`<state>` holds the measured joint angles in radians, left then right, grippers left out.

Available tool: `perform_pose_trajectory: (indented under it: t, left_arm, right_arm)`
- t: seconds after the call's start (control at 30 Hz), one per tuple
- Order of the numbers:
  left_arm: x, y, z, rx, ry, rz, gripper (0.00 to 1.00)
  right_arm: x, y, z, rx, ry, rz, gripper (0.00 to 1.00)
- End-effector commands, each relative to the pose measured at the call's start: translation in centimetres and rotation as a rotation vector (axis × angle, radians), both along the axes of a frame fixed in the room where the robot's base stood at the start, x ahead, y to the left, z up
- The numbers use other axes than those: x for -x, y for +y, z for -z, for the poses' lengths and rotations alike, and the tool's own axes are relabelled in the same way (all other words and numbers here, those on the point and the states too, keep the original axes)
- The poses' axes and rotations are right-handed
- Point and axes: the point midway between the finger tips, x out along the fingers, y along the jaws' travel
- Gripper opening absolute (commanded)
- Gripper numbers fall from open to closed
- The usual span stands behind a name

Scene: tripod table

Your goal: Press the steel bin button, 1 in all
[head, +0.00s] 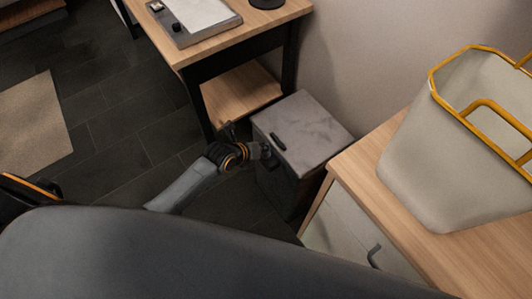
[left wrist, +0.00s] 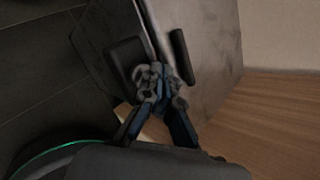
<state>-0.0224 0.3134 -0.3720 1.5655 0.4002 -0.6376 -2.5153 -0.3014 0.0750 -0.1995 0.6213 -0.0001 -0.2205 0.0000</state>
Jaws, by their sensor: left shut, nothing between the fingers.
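The steel bin (head: 310,128) is a grey box with a flat lid, standing on the floor between two wooden pieces of furniture. A dark elongated piece (head: 278,142) sits on its lid near the front edge; it also shows in the left wrist view (left wrist: 181,52). A dark rounded panel (left wrist: 124,57) is on the bin's front face. I cannot tell which of these is the button. My left gripper (head: 266,151) is shut and empty at the bin's upper front edge, its fingertips (left wrist: 163,76) between the two dark pieces. Contact is unclear. My right gripper is out of view.
A wooden table (head: 262,18) with a grey tray (head: 205,30) stands behind, with a low wooden shelf (head: 235,98) beside the bin. A wood-topped cabinet (head: 358,160) at right carries a beige basket (head: 430,150) with yellow trim. Dark floor tiles (head: 120,115) lie open at left.

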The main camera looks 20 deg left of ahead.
Motion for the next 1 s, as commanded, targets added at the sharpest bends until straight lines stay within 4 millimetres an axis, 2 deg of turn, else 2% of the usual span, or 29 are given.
perform_pose_trajectory:
  t: [1.0]
  left_arm:
    - [0.00, -0.03, -0.01, 0.000, 0.000, 0.000, 0.00]
  right_arm:
    - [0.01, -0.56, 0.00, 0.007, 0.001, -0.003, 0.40]
